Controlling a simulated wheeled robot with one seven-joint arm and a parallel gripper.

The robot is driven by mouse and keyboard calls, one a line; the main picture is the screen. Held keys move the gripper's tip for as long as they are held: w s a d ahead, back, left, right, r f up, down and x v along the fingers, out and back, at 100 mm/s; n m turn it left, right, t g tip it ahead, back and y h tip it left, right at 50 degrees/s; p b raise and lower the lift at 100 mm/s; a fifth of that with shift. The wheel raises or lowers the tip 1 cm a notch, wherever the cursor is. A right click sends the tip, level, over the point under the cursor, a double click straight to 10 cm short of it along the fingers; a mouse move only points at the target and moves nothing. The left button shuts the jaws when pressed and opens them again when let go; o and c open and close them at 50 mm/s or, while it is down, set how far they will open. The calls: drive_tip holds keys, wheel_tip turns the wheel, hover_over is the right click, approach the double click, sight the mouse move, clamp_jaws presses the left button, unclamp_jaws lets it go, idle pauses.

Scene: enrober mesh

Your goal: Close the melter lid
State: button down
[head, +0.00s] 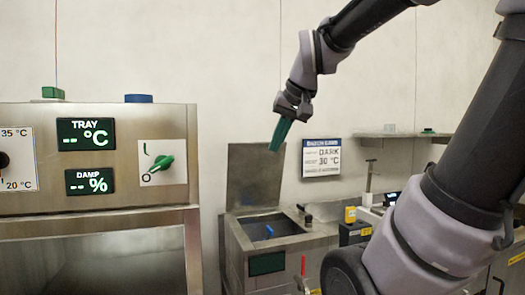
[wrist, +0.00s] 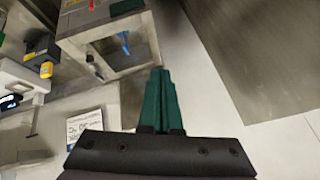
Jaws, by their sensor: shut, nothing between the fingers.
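The melter (head: 240,236) is a steel box against the wall in the head view, with its top opening uncovered and a blue item inside. Its flat steel lid (head: 256,175) stands upright at the back of the opening. The melter also shows at the top of the wrist view (wrist: 75,18), turned round, with the blue item in its opening. My gripper (head: 276,148) has green fingers that point down.
A steel cabinet (head: 110,118) with displays and a green knob stands at left. A wall sign (head: 321,157) hangs right of the lid. A yellow item (head: 350,214) and a scale-like device are on the counter to the right. A shelf (head: 395,135) is above them.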

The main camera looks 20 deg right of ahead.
drive_tip(key=w+d+r+n, duration=0.15)
drive_tip(key=w+r, duration=0.25)
drive_tip(key=w, duration=0.6)
drive_tip(key=w+d+r, duration=0.2)
drive_tip(key=w+r, duration=0.3)
drive_tip(key=w, duration=0.4)
drive_tip(key=n+h, duration=0.2)
hover_over(261, 144)
drive_tip(key=x, duration=0.6)
drive_tip(key=s+x, duration=0.1)
drive_tip(key=x, duration=0.3)
drive_tip(key=shift+w+d+f, duration=0.1)
drive_tip(key=shift+d+f, duration=0.05)
drive_tip(key=shift+f, duration=0.3)
drive_tip(key=s, duration=0.3)
drive_tip(key=shift+f, duration=0.3)
drive_tip(key=shift+s+f, duration=0.15)
drive_tip(key=shift+s, duration=0.3)
